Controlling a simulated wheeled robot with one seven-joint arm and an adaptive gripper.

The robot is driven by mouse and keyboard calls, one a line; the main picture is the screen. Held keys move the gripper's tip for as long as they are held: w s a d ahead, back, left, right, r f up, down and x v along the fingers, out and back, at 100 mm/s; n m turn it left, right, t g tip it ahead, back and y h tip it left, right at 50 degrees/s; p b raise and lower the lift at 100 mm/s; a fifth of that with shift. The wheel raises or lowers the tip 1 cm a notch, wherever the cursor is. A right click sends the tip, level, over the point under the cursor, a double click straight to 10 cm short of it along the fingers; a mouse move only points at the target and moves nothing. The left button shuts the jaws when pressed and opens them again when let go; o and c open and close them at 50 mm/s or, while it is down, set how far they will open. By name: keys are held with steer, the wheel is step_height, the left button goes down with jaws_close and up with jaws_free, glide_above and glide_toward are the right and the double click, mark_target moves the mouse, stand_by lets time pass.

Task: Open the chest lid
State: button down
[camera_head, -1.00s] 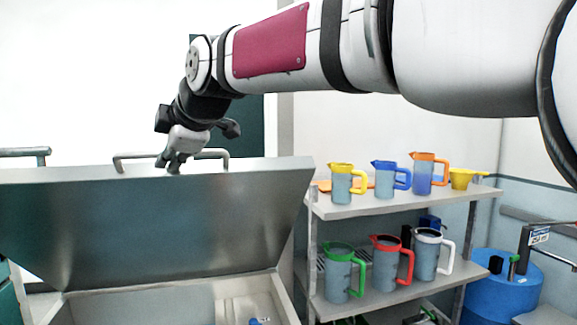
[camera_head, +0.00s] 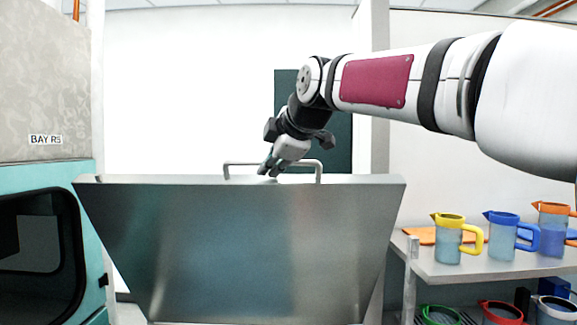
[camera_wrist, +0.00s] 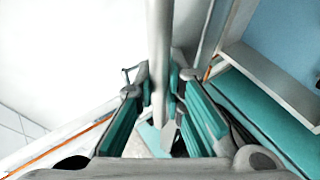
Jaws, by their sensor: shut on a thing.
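The chest lid (camera_head: 240,250) is a grey metal panel in the head view, raised and standing steeply, its inner face towards me. A bar handle (camera_head: 240,164) shows above its top edge. My gripper (camera_head: 270,172) is at the middle of this handle. In the wrist view the handle bar (camera_wrist: 159,45) runs between the teal-padded fingers of my gripper (camera_wrist: 160,95), which is shut on it. The chest body below the lid is out of the head view.
A shelf (camera_head: 470,272) with yellow, blue and orange-topped jugs stands right of the lid. A teal cabinet (camera_head: 85,185) with a dark window and a BAY R5 label (camera_head: 45,140) above it is on the left. A white wall is behind.

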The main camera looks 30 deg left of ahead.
steer(key=c, duration=1.7)
jaws_free()
steer(key=shift+o, duration=0.2)
steer(key=v, duration=1.2)
steer(key=shift+d, duration=0.1)
